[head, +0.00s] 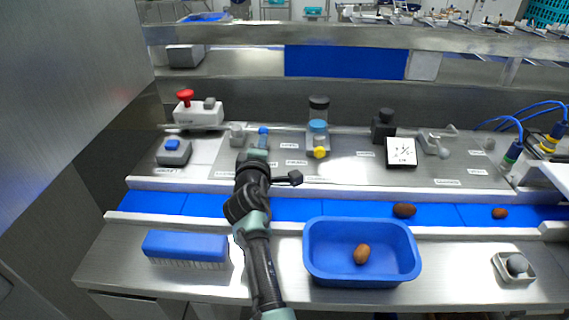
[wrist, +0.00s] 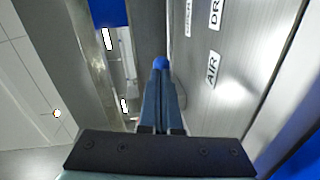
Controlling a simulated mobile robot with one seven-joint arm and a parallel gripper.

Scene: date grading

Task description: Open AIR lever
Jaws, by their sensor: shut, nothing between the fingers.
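The AIR lever shows as a blue tip (head: 263,132) on the steel panel in the head view, just beyond my gripper (head: 258,151). In the wrist view the blue end (wrist: 160,61) sits right at the tips of my gripper (wrist: 161,76). The fingers are together with nothing between them. The rest of the lever is hidden behind the fingers, so I cannot tell its angle or whether the tips touch it. The AIR label (wrist: 211,70) is on the panel to the right of the fingers.
A blue conveyor (head: 297,209) crosses in front of the panel, with dates on it. A blue tub (head: 313,258) holding one date and a blue brush (head: 186,246) are nearer. A red-button box (head: 199,115) stands left of the lever; a blue-and-yellow valve (head: 318,140) stands right.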

